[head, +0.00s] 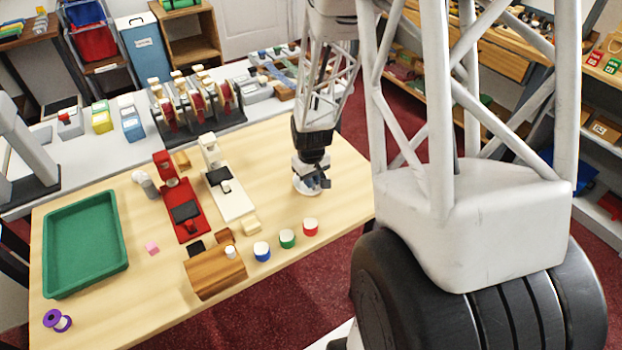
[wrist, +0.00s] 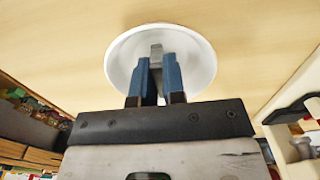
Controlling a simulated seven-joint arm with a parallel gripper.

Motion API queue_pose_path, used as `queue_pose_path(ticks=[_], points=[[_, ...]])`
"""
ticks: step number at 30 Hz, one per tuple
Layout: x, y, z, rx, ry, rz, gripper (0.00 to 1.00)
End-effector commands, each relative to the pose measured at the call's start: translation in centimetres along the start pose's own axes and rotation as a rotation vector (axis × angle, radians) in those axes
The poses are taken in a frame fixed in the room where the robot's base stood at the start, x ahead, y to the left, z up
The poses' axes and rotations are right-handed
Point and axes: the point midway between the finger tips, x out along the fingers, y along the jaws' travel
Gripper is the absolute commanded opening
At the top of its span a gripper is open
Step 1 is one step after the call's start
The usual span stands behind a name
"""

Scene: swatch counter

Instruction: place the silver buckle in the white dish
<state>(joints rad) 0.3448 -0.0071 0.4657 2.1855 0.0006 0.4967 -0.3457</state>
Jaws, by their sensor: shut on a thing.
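The white dish (wrist: 202,62) lies on the wooden table, directly beyond my fingertips in the wrist view. In the head view the white dish (head: 305,190) shows in part below my gripper (head: 312,181). My gripper (wrist: 157,65) has its blue fingers close together, shut on the silver buckle (wrist: 156,50), a small grey piece between the fingertips. The buckle is over the inside of the dish in the wrist view. I cannot tell whether it touches the dish. In the head view the buckle is hidden by the gripper.
A white stand (head: 232,200) and a red stand (head: 183,215) are left of the dish. Red (head: 310,228), green (head: 287,239) and blue (head: 262,251) round containers line the front. A green tray (head: 55,285) is far left. Table right of the dish is clear.

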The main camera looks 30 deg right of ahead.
Motion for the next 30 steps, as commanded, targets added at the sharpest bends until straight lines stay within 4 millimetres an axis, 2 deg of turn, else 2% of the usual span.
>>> queue_pose_path(ticks=[7,8,9,13,23,30], points=[[0.3,0.0,0.0,0.0,0.0,0.0,0.0],[0.3,0.0,0.0,0.0,0.0,0.0,0.12],[0.3,0.0,0.0,0.0,0.0,0.0,0.18],[0.2,0.0,0.0,0.0,0.0,0.0,0.36],[0.1,0.0,0.0,0.0,0.0,0.0,0.36],[-1.0,0.0,0.0,0.0,0.001,0.0,0.36]])
